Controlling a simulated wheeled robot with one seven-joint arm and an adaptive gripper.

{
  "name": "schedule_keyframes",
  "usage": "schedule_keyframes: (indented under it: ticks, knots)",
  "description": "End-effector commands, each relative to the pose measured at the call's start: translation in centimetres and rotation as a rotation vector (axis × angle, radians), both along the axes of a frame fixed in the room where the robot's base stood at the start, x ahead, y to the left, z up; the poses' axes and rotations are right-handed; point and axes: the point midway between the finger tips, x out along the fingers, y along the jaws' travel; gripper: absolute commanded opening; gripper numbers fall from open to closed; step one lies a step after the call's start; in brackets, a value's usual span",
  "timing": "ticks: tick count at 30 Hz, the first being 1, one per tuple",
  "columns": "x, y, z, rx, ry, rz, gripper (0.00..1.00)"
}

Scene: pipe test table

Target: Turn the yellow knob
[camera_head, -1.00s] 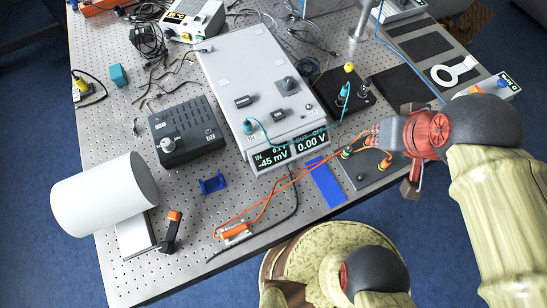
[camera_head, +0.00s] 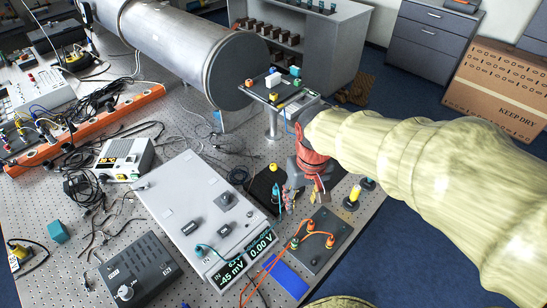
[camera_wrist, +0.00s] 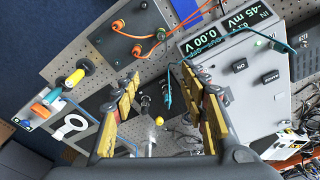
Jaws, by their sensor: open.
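A small round yellow knob (camera_head: 273,167) sits on a black box (camera_head: 262,187) right of the grey meter. In the wrist view this round knob (camera_wrist: 159,121) shows between my fingers, farther off. A yellow cylinder (camera_head: 354,197) with dark ends stands near the table's right edge; in the wrist view it (camera_wrist: 75,77) is left of my fingers. I cannot tell which of the two the task means. My gripper (camera_head: 305,194) is open and empty, between the black box and the cylinder in the head view. In the wrist view its fingers (camera_wrist: 162,85) are wide apart, touching neither.
The grey meter (camera_head: 186,207) fills the table's middle. A grey plate (camera_head: 322,242) with orange leads lies in front of my gripper. A teal lead (camera_wrist: 167,90) rises near the black box. Loose cables cover the left.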

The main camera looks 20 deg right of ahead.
Motion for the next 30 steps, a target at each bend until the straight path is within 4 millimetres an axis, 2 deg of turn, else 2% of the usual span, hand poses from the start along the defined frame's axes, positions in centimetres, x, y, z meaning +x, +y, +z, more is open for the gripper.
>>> schedule_keyframes:
  ticks: [5,11,17,21,30]
  knots:
    - [4.3,-0.2,-0.3,-0.002,0.083,0.048,0.43]
    - [9.2,-0.5,-2.3,-0.001,0.154,0.139,0.43]
    - [14.0,-0.7,-5.6,0.005,0.212,0.268,0.43]
    - [17.4,-1.0,-8.5,0.012,0.239,0.382,0.43]
    - [23.4,-1.3,-14.6,0.02,0.24,0.649,0.43]
